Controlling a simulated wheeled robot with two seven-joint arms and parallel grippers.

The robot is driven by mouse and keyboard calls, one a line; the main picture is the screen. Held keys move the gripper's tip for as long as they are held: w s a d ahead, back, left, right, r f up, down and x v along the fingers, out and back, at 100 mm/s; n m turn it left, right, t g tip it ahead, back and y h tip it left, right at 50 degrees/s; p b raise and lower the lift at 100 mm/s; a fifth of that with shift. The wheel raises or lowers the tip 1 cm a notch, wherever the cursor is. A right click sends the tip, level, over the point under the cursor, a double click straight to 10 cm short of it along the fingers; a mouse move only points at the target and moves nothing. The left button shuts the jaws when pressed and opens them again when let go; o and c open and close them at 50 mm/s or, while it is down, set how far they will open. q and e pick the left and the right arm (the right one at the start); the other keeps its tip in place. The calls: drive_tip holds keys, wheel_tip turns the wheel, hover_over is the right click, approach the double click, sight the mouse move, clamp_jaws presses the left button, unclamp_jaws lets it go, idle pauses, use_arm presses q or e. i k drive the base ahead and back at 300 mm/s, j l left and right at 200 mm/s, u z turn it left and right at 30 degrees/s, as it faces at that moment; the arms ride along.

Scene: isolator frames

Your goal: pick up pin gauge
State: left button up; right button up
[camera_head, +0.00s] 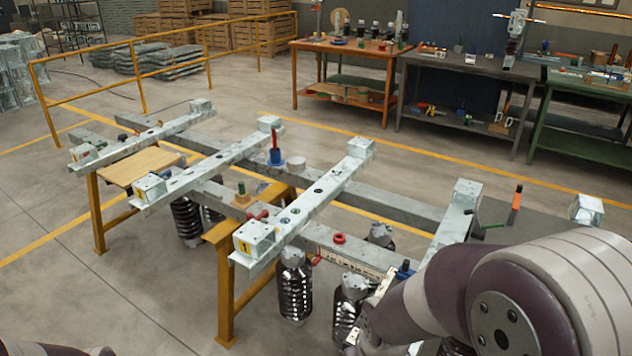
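No label marks the pin gauge. The likeliest match is an upright red pin on a round blue base (275,157), standing on the steel frame (335,187) near its middle. My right arm fills the lower right and hides part of the frame's right beam. No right gripper fingers show. Only a sliver of my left arm shows at the bottom left edge, without its gripper.
A red ring (339,238), a white ruler-like strip (350,262) and small coloured tools lie on the frame. Ribbed dark insulators (293,287) hang beneath. Yellow trestles (225,290) support it. An orange-black tool (516,197) is at right. Workbenches (350,48) and a yellow railing stand behind.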

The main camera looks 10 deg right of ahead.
sight(241, 184)
drive_tip(key=z, duration=0.4)
drive_tip(key=i+j+z, duration=0.9)
drive_tip(key=j+z, duration=0.3)
drive_tip(key=j, duration=0.25)
drive_tip(key=i+j, duration=0.1)
drive_tip(key=j, duration=0.25)
drive_tip(key=i+j, duration=0.15)
drive_tip(key=j, duration=0.15)
drive_tip(key=i+j, duration=0.1)
drive_tip(key=j, duration=0.25)
drive_tip(key=i+j, duration=0.15)
drive_tip(key=j, duration=0.2)
drive_tip(key=i+j, duration=0.1)
drive_tip(key=j, duration=0.2)
drive_tip(key=z, duration=0.05)
